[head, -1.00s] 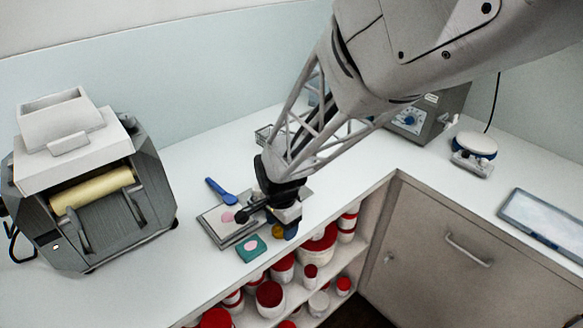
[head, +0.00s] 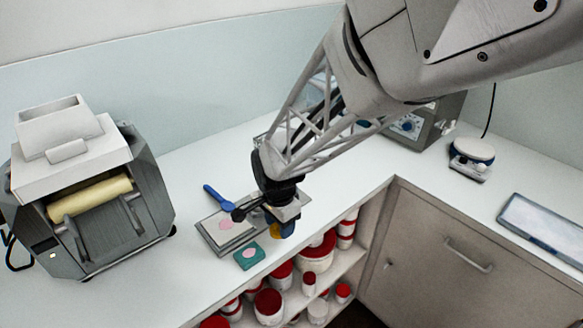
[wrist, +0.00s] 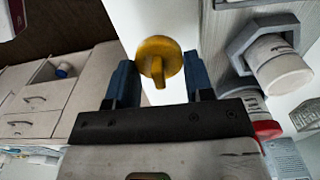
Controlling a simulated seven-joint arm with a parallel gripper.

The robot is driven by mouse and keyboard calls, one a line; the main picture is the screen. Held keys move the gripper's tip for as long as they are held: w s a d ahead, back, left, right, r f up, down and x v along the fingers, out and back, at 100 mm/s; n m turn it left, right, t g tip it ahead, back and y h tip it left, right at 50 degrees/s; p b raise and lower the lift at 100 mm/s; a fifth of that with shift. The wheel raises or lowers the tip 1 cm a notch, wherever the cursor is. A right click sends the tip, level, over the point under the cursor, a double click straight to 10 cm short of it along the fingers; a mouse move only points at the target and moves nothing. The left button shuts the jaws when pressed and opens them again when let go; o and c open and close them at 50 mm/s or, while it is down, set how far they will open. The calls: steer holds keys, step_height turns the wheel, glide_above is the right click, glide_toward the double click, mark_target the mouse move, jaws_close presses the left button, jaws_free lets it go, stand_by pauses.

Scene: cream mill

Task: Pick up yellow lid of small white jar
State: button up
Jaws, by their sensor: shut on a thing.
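The yellow lid (wrist: 158,58) is a round disc with a raised ridge, between the two blue fingers of my gripper (wrist: 160,82) in the wrist view. My gripper is shut on it. In the head view the yellow lid (head: 277,231) shows partly beside the blue fingertips of my gripper (head: 284,226), near the counter's front edge. An uncovered-looking small white jar (wrist: 278,72) stands in a grey hexagonal holder (wrist: 262,36) at the right of the wrist view. I cannot tell whether it is the lid's jar. In the head view my gripper hides that spot.
The roller mill (head: 88,195) stands at left. Red-lidded jars (head: 268,302) fill shelves below.

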steer(key=shift+s+d+r, duration=0.15)
steer(key=shift+s+r, duration=0.2)
steer(key=s+d, duration=0.3)
steer(key=s, duration=0.3)
steer(key=s+d+r, duration=0.1)
steer(key=s+d, duration=0.3)
steer(key=s, duration=0.3)
steer(key=shift+s+r, duration=0.2)
steer(key=shift+s, duration=0.1)
steer(key=w+a+r, duration=0.2)
steer(key=w+a, duration=0.2)
steer(key=w, duration=0.3)
steer(key=w+a+r+n, duration=0.1)
steer(key=w+a+r, duration=0.1)
steer(key=w+a, duration=0.3)
steer(key=w+a+r+n, duration=0.1)
steer(key=w+a+r, duration=0.2)
steer(key=w, duration=0.8)
steer(key=shift+w+a, duration=0.15)
steer(key=shift+a, duration=0.85)
steer(key=shift+f, duration=0.15)
steer(key=shift+f, duration=2.1)
steer(key=shift+f, duration=0.35)
